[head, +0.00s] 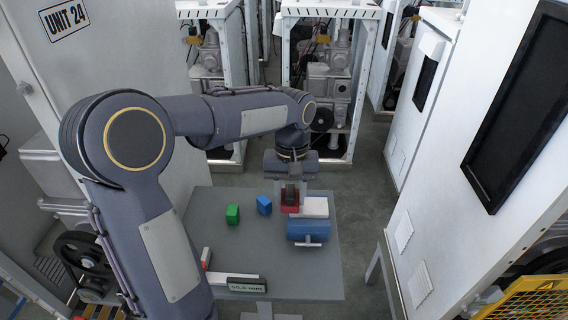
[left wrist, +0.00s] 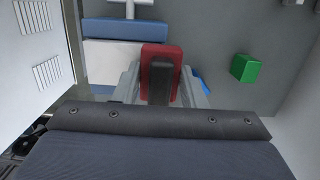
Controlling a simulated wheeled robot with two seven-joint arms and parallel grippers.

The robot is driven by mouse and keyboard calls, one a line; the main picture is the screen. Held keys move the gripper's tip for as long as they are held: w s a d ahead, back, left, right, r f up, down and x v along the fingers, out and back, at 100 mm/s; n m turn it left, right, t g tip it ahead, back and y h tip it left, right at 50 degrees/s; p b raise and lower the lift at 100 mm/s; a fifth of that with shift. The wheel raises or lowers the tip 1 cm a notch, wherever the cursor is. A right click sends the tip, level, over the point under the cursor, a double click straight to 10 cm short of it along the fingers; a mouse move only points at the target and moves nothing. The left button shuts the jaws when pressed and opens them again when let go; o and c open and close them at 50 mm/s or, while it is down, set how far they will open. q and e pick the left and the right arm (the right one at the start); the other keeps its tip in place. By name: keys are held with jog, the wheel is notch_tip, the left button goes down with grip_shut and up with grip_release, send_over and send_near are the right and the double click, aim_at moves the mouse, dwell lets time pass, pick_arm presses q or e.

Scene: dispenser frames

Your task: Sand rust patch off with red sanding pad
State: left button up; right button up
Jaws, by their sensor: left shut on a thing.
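The red sanding pad (head: 290,208) is in the jaws of my left gripper (head: 291,192), over the grey table. It also shows in the left wrist view (left wrist: 161,55), between the two fingers. I cannot make out a rust patch. My right gripper is not in view.
A green block (head: 232,214) and a small blue block (head: 264,205) stand on the grey table (head: 190,210) left of the pad. A display reading about 50 mm (head: 247,285) is at the front. White cabinets flank both sides. The table's front right is clear.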

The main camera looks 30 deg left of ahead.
pick_arm(q)
jog(key=r, duration=0.1)
jog(key=r+p, duration=0.1)
jog(key=r, duration=0.1)
jog(key=r+p, duration=0.1)
jog(key=shift+w+d+r, duration=0.15)
jog(key=shift+w+d, duration=0.05)
jog(key=shift+d, duration=0.1)
jog(key=shift+a+r+p, duration=0.15)
jog(key=shift+r+p, duration=0.55)
jog(key=shift+p, duration=0.1)
notch_tip(320, 180, up, 2)
jog(key=shift+r+p, duration=0.2)
jog(key=shift+p, duration=0.9)
jog(key=shift+f, duration=0.1)
